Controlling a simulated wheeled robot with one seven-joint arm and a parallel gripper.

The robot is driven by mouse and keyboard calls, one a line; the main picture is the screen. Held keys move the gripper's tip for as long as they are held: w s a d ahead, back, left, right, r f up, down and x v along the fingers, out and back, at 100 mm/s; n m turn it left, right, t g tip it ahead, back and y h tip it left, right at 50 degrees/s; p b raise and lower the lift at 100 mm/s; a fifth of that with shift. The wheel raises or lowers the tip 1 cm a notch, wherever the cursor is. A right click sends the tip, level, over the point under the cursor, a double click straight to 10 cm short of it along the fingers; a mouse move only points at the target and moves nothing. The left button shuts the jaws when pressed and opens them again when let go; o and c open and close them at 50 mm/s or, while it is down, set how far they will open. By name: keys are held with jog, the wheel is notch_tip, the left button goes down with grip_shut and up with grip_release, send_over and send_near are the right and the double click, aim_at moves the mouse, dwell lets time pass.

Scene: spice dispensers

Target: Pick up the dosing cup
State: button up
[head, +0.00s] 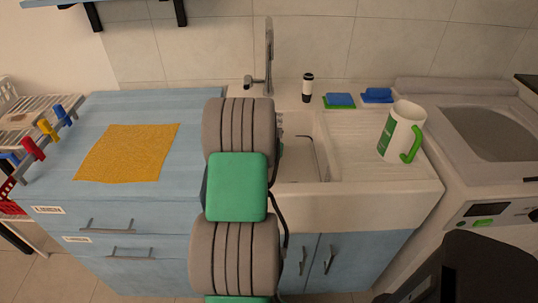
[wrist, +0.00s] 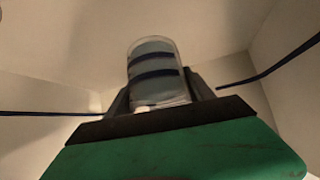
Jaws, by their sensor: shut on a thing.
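The dosing cup (wrist: 153,60) appears in the wrist view as a small clear cup with a pale bluish tint and two dark bands around it. My gripper (wrist: 160,90) is shut on it, with one dark finger on each side. The lower end of the cup is partly hidden by the gripper body. In the head view my arm reaches over the left part of the sink and hides the gripper and the cup.
The sink (head: 370,205) has a tap (head: 269,60) behind it. A white jug (head: 398,135) with a green handle stands on the drainboard. A dark-capped bottle (head: 307,88) and sponges (head: 340,100) stand along the back. A yellow cloth (head: 128,152) lies on the left counter.

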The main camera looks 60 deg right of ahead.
grip_shut()
jog(key=shift+r, duration=0.2)
jog(key=shift+r, duration=1.4)
jog(key=v, duration=0.5)
jog(key=d+v, duration=0.1)
jog(key=v, duration=0.1)
jog(key=shift+s+a+r, duration=0.2)
jog(key=shift+s+r, duration=0.15)
jog(key=shift+r, duration=0.2)
jog(key=s+a+r, duration=0.4)
jog(key=a, duration=0.4)
